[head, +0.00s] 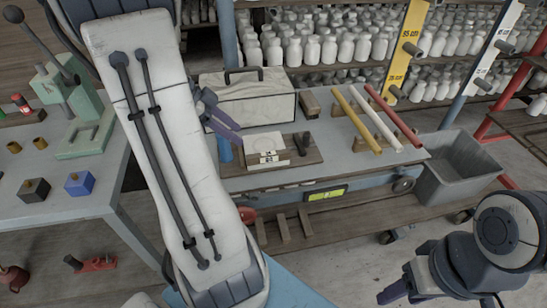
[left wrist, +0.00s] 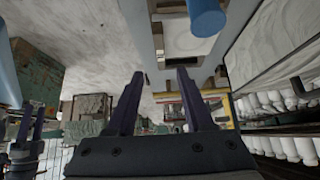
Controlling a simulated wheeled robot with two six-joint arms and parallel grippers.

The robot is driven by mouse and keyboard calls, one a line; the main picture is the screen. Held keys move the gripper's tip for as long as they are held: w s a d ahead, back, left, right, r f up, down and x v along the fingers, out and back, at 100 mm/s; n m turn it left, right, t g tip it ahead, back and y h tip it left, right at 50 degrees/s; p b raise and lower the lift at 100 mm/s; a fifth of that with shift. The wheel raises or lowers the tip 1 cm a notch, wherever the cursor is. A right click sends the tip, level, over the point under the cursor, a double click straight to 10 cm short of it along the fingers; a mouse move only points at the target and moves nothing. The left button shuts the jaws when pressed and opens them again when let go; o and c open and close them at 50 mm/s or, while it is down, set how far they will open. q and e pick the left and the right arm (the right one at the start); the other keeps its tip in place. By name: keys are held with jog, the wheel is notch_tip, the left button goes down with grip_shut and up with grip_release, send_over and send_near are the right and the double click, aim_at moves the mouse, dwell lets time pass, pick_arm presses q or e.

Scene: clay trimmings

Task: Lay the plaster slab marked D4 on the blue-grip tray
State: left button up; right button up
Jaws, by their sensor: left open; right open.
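A small stack of white plaster slabs (head: 265,148) with tiny dark marks lies on a wooden board (head: 308,156) on the grey table. The marks are too small to read, so I cannot tell which slab is D4. A blue upright grip (head: 224,151) stands at the board's left end, and a dark grip (head: 303,142) is at its right. My left gripper (head: 238,134) is open and empty, above and left of the slabs. Its spread fingers also show in the left wrist view (left wrist: 160,76). My right gripper (head: 402,288) is open at the lower right, away from the table.
A pale box (head: 246,98) with a dark handle stands behind the slabs. Yellow, white and red bars (head: 376,118) lie to their right. A grey bin (head: 457,165) stands beyond the table's right end. A green press (head: 85,125) stands on the left table.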

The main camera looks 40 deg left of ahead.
pick_arm(q)
jog(key=w+d+g, duration=0.2)
jog(key=d+g, duration=0.3)
jog(key=d, duration=1.6)
jog(key=s+d+f+y, duration=0.1)
jog(key=s+d+y, duration=0.2)
jog(key=s+d, duration=0.9)
jog(key=d, duration=0.2)
jog(key=shift+s+d+f+n+g+y, duration=0.3)
jog(key=shift+d+f+n+g+y, duration=0.05)
jog(key=shift+n+g+y, duration=0.05)
notch_tip(320, 180, up, 8)
jog(key=p, duration=0.8)
jog(key=shift+r, duration=0.15)
